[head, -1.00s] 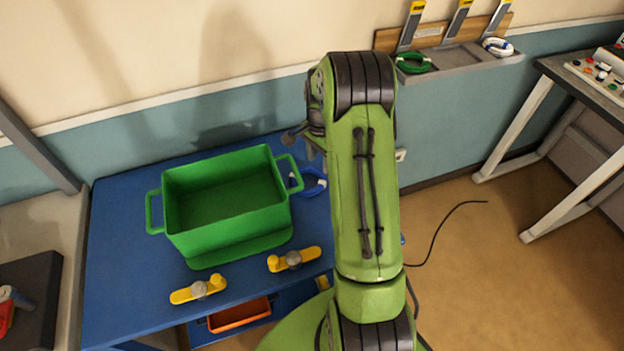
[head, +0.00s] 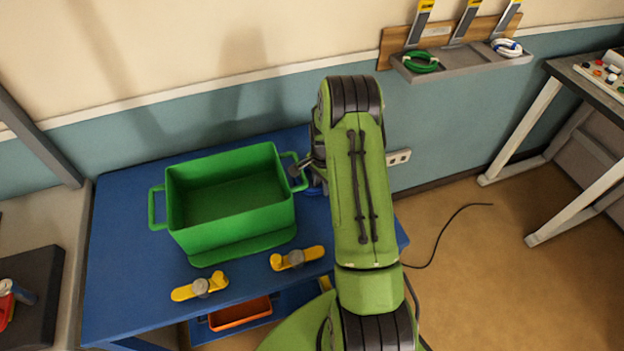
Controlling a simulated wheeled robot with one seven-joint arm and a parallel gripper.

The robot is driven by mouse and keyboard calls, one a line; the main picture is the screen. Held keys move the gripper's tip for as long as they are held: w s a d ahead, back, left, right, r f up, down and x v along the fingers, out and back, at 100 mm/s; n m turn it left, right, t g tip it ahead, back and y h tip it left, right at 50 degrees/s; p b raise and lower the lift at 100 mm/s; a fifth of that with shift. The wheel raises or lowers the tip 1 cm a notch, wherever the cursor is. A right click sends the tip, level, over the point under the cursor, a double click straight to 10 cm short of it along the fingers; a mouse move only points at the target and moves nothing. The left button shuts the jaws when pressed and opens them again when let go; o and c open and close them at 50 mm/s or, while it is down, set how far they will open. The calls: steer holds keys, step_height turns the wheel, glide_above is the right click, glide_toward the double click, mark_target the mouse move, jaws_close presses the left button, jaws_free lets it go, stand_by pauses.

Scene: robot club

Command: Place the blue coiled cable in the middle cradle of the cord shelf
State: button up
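The blue coiled cable (head: 314,190) lies on the blue table, just right of the green bin. Only a small part of it shows; my arm hides the rest. My gripper (head: 298,168) is small and partly hidden behind my arm, close to the bin's right handle and near the cable. I cannot tell whether its fingers are open or touching anything. The cord shelf (head: 462,62) is on the wall at upper right. The middle cradle looks empty.
The green bin (head: 232,232) stands on the blue table (head: 128,240). An orange tray (head: 240,314) sits below. A dark-topped bench (head: 590,88) stands at right, with open floor between.

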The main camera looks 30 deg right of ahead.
jaws_close()
